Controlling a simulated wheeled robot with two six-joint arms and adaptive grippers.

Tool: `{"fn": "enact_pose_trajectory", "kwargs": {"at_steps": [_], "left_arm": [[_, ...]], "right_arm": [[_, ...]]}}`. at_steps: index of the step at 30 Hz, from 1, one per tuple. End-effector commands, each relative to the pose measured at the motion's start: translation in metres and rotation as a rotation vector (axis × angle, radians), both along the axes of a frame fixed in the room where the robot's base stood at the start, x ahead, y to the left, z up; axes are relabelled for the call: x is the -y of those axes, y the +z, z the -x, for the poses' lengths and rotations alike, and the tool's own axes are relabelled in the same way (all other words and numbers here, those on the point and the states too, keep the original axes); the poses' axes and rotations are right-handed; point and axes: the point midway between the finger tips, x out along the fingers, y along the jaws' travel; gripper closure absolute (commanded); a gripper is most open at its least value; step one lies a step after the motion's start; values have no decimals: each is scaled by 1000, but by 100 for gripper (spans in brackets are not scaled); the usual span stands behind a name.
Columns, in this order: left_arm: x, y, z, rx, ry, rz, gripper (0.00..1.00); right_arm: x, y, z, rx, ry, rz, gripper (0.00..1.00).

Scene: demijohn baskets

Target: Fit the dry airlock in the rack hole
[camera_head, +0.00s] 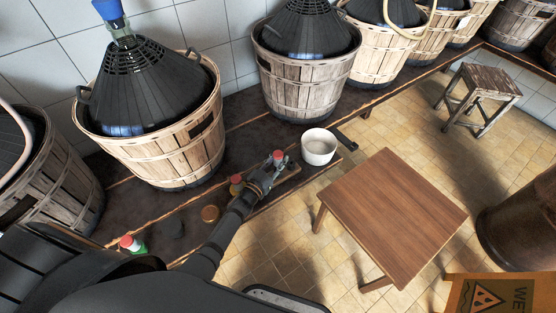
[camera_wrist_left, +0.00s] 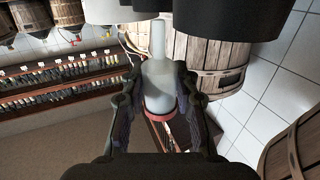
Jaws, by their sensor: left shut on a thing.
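My left gripper (camera_head: 266,169) is shut on an airlock. The airlock's red top (camera_head: 278,155) shows at the fingertips in the head view. In the left wrist view the airlock (camera_wrist_left: 158,80) is a pale, translucent body with a narrow stem and a red band, between the two fingers of the left gripper (camera_wrist_left: 160,98). A wooden rack (camera_head: 290,173) lies under and beside the gripper on the dark bench. The gripper hides much of the rack, and I cannot see its hole clearly. Another red-topped piece (camera_head: 236,180) stands left of the gripper. My right gripper is not in view.
Basketed demijohns (camera_head: 170,155) line the wall behind. A wooden table (camera_head: 390,215) stands in front.

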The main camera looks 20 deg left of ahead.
Motion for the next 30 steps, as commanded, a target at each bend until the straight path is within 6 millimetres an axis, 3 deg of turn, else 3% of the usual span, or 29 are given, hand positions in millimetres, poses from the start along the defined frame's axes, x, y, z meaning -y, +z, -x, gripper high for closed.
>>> {"fn": "enact_pose_trajectory", "kwargs": {"at_steps": [17, 18, 22, 23, 30], "left_arm": [[0, -15, 0, 1, 0, 1, 92], [0, -14, 0, 1, 0, 0, 65], [0, -14, 0, 1, 0, 0, 48], [0, -14, 0, 0, 0, 0, 44], [0, -14, 0, 0, 0, 0, 44]], "right_arm": [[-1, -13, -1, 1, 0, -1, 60], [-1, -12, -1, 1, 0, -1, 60], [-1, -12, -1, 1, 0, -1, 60], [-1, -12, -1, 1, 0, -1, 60], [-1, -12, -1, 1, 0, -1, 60]]}}
